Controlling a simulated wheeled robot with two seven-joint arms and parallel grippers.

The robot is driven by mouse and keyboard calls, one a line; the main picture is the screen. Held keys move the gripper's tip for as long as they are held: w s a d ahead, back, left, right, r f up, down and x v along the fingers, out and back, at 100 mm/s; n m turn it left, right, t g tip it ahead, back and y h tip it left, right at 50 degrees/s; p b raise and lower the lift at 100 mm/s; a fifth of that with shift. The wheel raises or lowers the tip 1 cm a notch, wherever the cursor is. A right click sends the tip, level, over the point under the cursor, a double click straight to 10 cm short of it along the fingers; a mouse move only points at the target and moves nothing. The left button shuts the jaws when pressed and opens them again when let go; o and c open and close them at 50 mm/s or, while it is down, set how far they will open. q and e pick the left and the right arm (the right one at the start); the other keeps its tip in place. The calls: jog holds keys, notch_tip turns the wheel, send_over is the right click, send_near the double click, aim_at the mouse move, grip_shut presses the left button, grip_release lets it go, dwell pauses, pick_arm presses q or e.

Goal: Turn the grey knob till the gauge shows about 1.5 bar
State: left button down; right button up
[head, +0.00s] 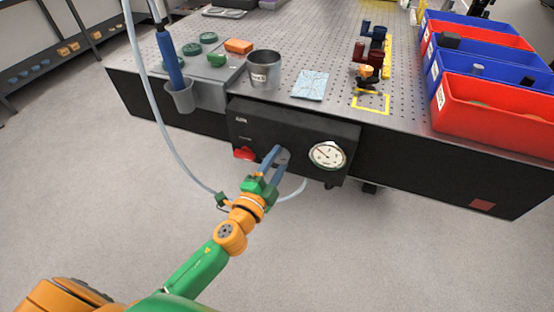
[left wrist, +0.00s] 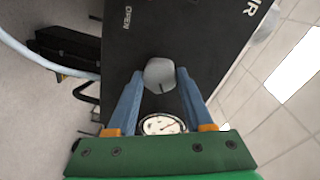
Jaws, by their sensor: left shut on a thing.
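The grey knob (left wrist: 160,74) sits on the front of the black panel (head: 240,115) at the table's edge. My left gripper (head: 279,152) reaches up to the panel with its blue fingers on either side of the knob, shut on it. In the left wrist view the two fingertips (left wrist: 160,76) flank the knob. The round white gauge (head: 327,155) is right of the knob; it also shows in the left wrist view (left wrist: 161,125), between the fingers. Its needle is visible but the scale is too small to read. My right gripper is not in view.
A red handle (head: 244,153) is on the panel left of the knob. A pale hose (head: 165,140) hangs at the left and runs below the panel. A metal cup (head: 264,70), a blue cloth (head: 310,86) and red and blue bins (head: 490,112) stand on the table.

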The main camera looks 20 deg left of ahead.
pick_arm(q)
jog(key=shift+c, duration=1.5)
grip_release()
jog(key=s+b, duration=0.1)
jog(key=s, duration=0.6)
jog(key=shift+a+r, duration=0.15)
jog(key=shift+a, duration=0.2)
